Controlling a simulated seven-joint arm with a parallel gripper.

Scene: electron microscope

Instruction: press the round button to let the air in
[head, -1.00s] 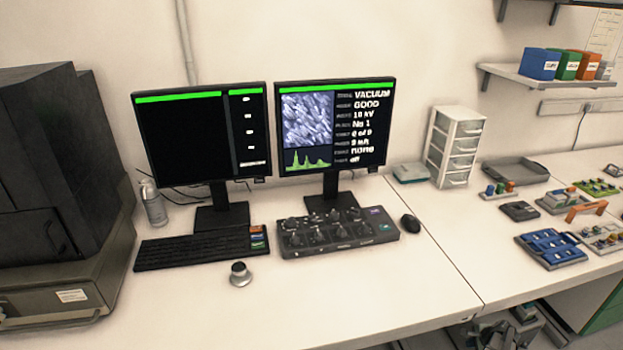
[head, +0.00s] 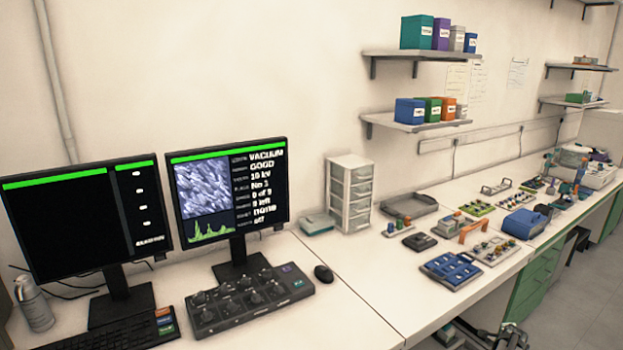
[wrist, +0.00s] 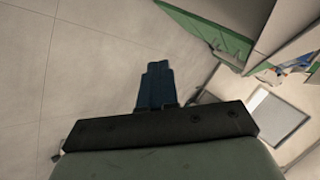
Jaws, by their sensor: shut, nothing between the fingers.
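I cannot pick out a clearly round push button in the views now. In the head view a dark control panel (head: 250,301) with several knobs lies before the right monitor (head: 228,190). It has a small purple patch and a teal patch at its right end. The keyboard (head: 125,333) at the lower left has coloured keys at its right end and is cut off by the frame. The right monitor reads "VACUUM GOOD". In the wrist view my gripper (wrist: 157,68) is shut and empty, its dark blue fingers together over bare floor, away from the panel.
The left monitor (head: 85,215) and a spray bottle (head: 34,304) stand at the left. A mouse (head: 323,273) lies right of the panel, with a drawer unit (head: 349,195) behind. The desk front (head: 345,315) is clear. Green cabinets (wrist: 215,30) show in the wrist view.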

